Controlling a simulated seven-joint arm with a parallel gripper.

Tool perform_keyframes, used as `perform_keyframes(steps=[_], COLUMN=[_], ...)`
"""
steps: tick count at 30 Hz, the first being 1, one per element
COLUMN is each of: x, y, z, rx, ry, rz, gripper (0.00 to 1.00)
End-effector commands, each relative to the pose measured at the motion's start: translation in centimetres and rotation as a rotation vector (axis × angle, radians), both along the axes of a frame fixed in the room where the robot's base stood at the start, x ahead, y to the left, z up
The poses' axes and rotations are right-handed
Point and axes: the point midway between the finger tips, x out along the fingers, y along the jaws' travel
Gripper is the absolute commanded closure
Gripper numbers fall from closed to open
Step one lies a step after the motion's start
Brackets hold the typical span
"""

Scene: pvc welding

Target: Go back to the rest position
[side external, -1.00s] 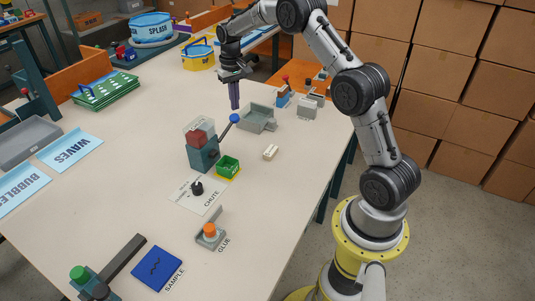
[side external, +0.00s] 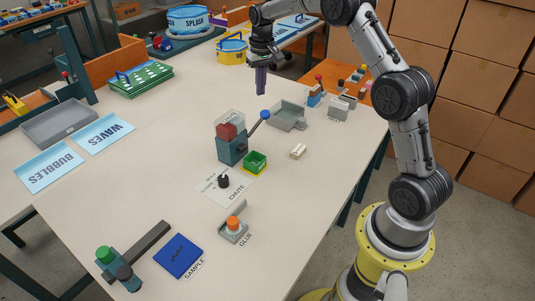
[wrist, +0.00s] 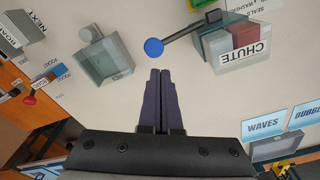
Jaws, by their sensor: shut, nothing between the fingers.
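My gripper (side external: 261,92) is in the air over the far part of the table, pointing down, above and beyond the blue-knobbed lever. Its dark fingers are together and empty; they also show touching in the wrist view (wrist: 160,72). The lever's blue knob (side external: 265,115) is a little below the fingertips in the side view and just past them in the wrist view (wrist: 153,48). The lever joins the teal chute machine (side external: 232,150) with a red block in its clear top; its CHUTE label shows in the wrist view (wrist: 243,57).
A grey open tray (side external: 288,116) stands right of the lever. A green bin (side external: 255,162), a cream block (side external: 298,151), an orange-capped glue holder (side external: 233,228) and a blue sample pad (side external: 178,256) lie nearer. The WAVES tray (side external: 105,134) is left. The table's middle left is clear.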

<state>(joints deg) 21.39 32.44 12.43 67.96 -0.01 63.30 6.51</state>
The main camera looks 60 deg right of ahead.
Motion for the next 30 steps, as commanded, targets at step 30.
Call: perform_keyframes(steps=[30], x=[-31.9], y=[19.8], z=[15.4], rx=[-0.112], ry=[-0.461], rz=[0.441], gripper=[1.00])
